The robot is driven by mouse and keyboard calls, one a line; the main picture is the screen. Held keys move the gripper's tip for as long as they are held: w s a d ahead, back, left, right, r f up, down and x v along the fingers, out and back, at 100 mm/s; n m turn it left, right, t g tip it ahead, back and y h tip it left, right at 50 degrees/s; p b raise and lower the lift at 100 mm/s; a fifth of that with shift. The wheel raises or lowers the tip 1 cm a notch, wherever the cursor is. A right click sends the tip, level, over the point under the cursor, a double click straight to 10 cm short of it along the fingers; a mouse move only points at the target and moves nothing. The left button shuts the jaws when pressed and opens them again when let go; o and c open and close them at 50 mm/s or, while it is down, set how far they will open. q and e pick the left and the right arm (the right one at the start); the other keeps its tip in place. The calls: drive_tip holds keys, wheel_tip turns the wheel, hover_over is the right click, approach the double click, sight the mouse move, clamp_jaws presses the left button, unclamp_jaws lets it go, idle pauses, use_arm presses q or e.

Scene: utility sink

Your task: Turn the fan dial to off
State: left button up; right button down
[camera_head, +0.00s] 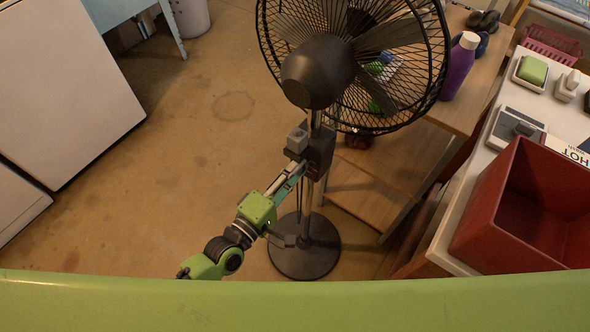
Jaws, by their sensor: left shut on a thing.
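A black standing fan (318,72) with a wire cage stands on a round dark base (304,247) in the middle of the view. Its dark control box (321,150) sits on the pole below the cage, with a light grey block (297,139) on its left side. My left arm reaches up from below, and my left gripper (298,168) is at the lower left of the control box. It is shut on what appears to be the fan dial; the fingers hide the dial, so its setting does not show. My right gripper is not in view.
A wooden shelf unit (385,180) stands right behind the fan, with a purple bottle (460,67) on top. A red bin (530,205) sits on the white counter at right. White appliances (65,80) stand at left. The floor left of the fan is clear.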

use_arm(q)
drive_tip(key=shift+f, duration=0.1)
drive_tip(key=o, duration=1.1)
drive_tip(key=v, duration=1.2)
